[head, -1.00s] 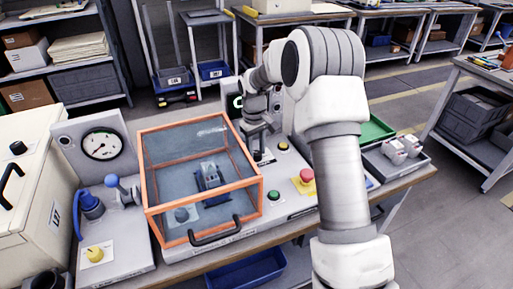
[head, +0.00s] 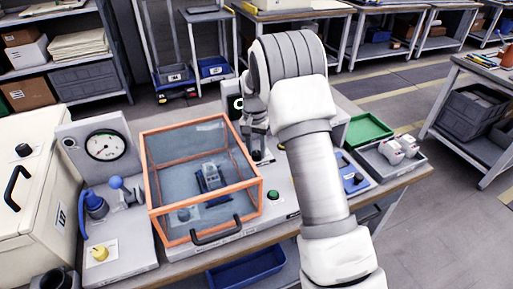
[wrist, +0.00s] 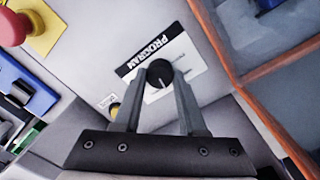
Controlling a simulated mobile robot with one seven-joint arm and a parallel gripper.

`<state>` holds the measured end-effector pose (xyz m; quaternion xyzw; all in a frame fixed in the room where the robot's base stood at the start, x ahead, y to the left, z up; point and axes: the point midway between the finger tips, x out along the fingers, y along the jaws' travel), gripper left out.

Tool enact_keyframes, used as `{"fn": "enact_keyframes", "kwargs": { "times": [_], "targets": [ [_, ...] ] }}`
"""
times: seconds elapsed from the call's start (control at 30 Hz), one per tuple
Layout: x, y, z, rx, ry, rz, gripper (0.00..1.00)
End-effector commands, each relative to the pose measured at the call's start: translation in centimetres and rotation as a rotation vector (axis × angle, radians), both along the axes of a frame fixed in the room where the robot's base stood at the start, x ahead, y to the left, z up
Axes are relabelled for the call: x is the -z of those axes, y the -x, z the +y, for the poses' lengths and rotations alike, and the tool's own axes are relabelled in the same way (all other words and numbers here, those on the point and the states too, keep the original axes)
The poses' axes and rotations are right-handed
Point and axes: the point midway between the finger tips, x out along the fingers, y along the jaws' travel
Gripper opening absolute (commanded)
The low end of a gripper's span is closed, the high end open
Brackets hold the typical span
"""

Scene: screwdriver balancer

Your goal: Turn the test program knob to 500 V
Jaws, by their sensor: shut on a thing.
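The program knob (wrist: 160,73) is a round black knob with a light pointer line, on a white plate marked PROGRAM (wrist: 170,55). The printed position marks are too small and partly covered to read, so I cannot tell which setting it points to. My gripper (wrist: 158,78) has one finger on each side of the knob and is shut on it. In the head view my gripper (head: 257,138) is over the panel just right of the orange-framed clear cover, largely hidden by my arm.
The orange-framed cover (head: 203,165) stands close to the left of my gripper. A red emergency button (wrist: 13,28) and a yellow button (wrist: 114,110) are nearby. A gauge unit (head: 104,146) stands at left; a green tray (head: 367,131) is at right.

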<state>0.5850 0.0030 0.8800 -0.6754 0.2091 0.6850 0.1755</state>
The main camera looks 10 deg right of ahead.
Motion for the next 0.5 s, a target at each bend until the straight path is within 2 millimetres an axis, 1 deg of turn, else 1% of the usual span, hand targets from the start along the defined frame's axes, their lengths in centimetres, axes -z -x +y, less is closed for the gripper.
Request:
{"fn": "enact_keyframes", "kwargs": {
  "times": [0.03,0.5],
  "targets": [
    [-0.22,-0.06,0.0,0.043,0.001,-0.002,0.0],
    [-0.24,-0.09,-0.1,0.488,0.001,-0.002,0.0]
  ]
}}
